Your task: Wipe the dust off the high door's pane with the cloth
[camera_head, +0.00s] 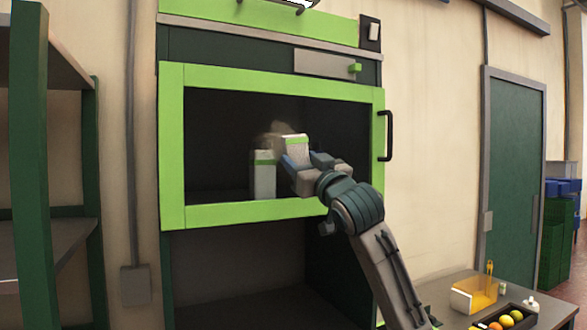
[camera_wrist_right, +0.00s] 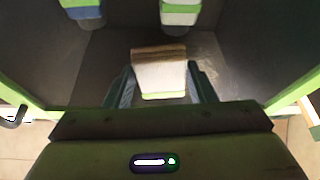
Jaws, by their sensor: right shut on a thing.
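The high door has a bright green frame (camera_head: 172,150) around a dark see-through pane (camera_head: 220,120) and looks closed. A pale brown dust smudge (camera_head: 277,130) shows on the pane, just above and left of the cloth. The cloth (camera_head: 295,142) is a white folded pad with a green stripe. My right gripper (camera_head: 297,160) is shut on it, in front of the pane's middle. In the right wrist view the cloth (camera_wrist_right: 160,80) sits between the fingers, with a brownish far edge at the pane; I cannot tell whether it touches. My left gripper is not in view.
A white and green container (camera_head: 263,178) stands behind the pane; a blue, white and green one (camera_wrist_right: 83,10) shows in the wrist view. A dark handle (camera_head: 386,135) sticks out at the door's right. A table at lower right holds an orange bin (camera_head: 474,294) and fruit (camera_head: 505,321).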

